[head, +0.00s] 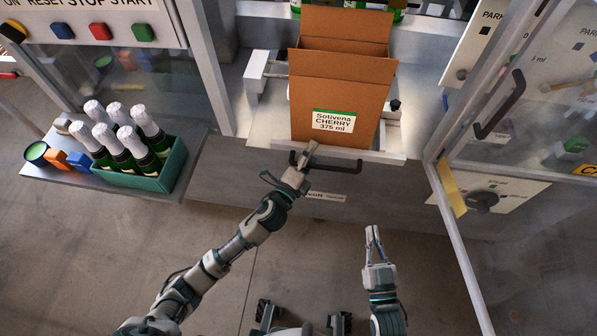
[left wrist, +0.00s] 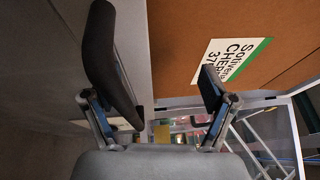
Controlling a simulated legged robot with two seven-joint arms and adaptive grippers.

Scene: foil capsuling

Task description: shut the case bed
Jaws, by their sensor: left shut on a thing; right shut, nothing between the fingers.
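The case bed (head: 398,157) is a pale metal tray in the middle of the head view, with a black bar handle (head: 345,168) along its front. An open brown cardboard case (head: 335,95), labelled Sotivena CHERRY 375 ml, stands upright on it with its flaps up. My left gripper (head: 309,151) is shut on the handle near its left end. In the left wrist view the dark handle (left wrist: 108,60) shows close up, and the case (left wrist: 200,30) rises beside the fingers. My right gripper (head: 372,232) is shut and empty, in front of the bed and apart from it.
A green crate (head: 160,180) of foil-topped bottles stands on a side shelf at left, beside a tape roll and small blocks. A glass door (head: 500,110) with a black handle borders the bed at right. The floor in front is clear.

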